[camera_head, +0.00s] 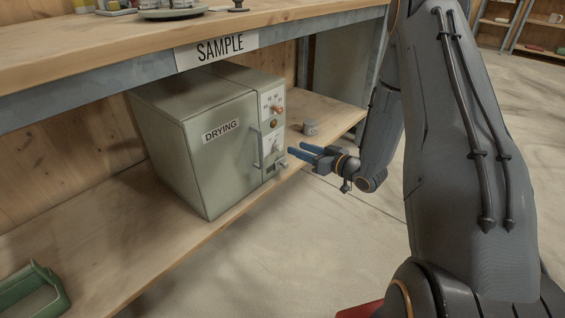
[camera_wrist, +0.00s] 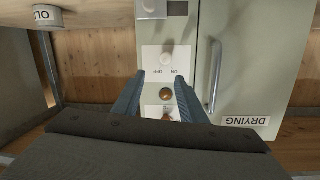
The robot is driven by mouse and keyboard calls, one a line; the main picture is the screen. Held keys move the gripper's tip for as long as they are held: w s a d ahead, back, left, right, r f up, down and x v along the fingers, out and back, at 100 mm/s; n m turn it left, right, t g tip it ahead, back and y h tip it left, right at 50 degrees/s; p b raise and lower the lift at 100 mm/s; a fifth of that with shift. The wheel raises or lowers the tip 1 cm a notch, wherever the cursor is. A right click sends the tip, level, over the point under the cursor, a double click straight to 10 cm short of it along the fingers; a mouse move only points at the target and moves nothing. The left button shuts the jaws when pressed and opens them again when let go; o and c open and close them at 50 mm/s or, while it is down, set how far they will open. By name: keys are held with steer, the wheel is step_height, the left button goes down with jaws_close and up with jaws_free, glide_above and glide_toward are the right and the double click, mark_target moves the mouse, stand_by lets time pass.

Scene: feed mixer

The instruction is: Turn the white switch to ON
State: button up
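The grey drying oven (camera_head: 190,150), labelled DRYING, stands on the lower shelf. Its white switch (camera_wrist: 167,60) sits on a white plate marked ON and OFF, upside down in the wrist view; which mark it points to I cannot tell. The switch plate (camera_head: 272,145) is small in the head view. My gripper (camera_head: 297,149) is in front of the oven's control panel, apart from it. In the wrist view my gripper (camera_wrist: 160,79) is open and empty, its two blue fingers spread with the amber lamp (camera_wrist: 166,94) showing between them and the switch just beyond the tips.
The oven's door handle (camera_wrist: 214,76) stands out close beside the panel. An orange-red knob (camera_head: 277,109) is higher on the panel. A grey labelled jar (camera_head: 310,128) stands beside the oven. The bench top (camera_head: 130,40) overhangs the shelf. A green object (camera_head: 35,290) lies at lower left.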

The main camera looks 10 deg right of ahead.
mark_target(281, 148)
steer(key=w+a+f+b, duration=0.1)
steer(key=w, duration=0.1)
steer(key=w+a+f+y+b, duration=0.1)
steer(key=a+b, duration=0.1)
steer(key=w+a+f+y+b, duration=0.1)
steer(key=w+b, duration=0.1)
steer(key=shift+w+a+t, duration=0.3)
steer(key=shift+a+t, duration=0.1)
steer(key=shift+c, duration=0.4)
jaws_close()
